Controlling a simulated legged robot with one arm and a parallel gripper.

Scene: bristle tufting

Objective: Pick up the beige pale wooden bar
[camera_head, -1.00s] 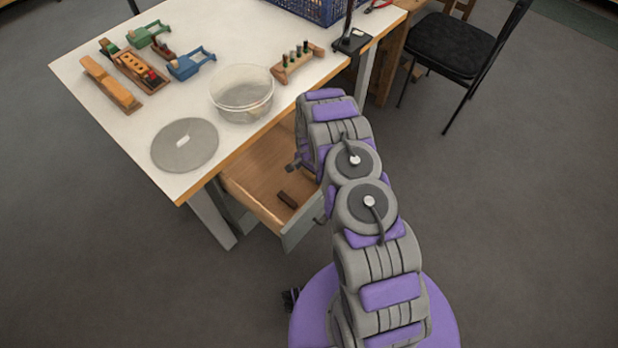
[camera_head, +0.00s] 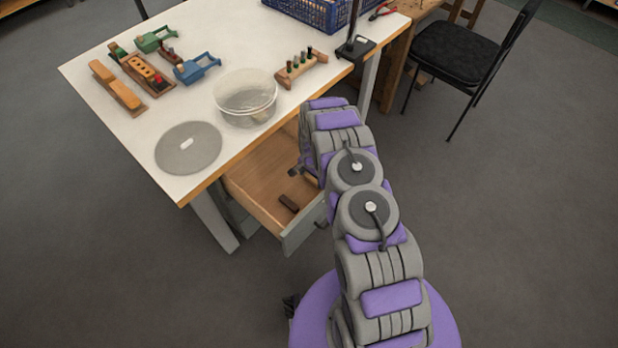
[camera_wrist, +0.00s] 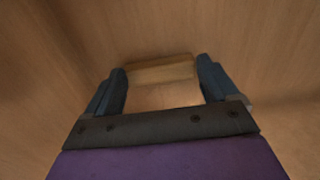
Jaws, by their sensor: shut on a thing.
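The beige pale wooden bar (camera_wrist: 160,72) shows in the wrist view, lying crosswise between the fingertips. My gripper (camera_wrist: 162,76) is shut on it, with one dark blue finger at each end of the bar. Pale wood of the drawer surrounds them in this view. In the head view my arm reaches over the table's open drawer (camera_head: 262,190), and my arm hides the bar and most of the gripper.
A dark brown block (camera_head: 289,203) lies in the drawer near its front. On the white table (camera_head: 120,85) stand a clear bowl (camera_head: 245,98), a grey round lid (camera_head: 188,147), wooden brush parts (camera_head: 118,88) and a blue crate (camera_head: 318,10). A black chair (camera_head: 455,50) stands at the right.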

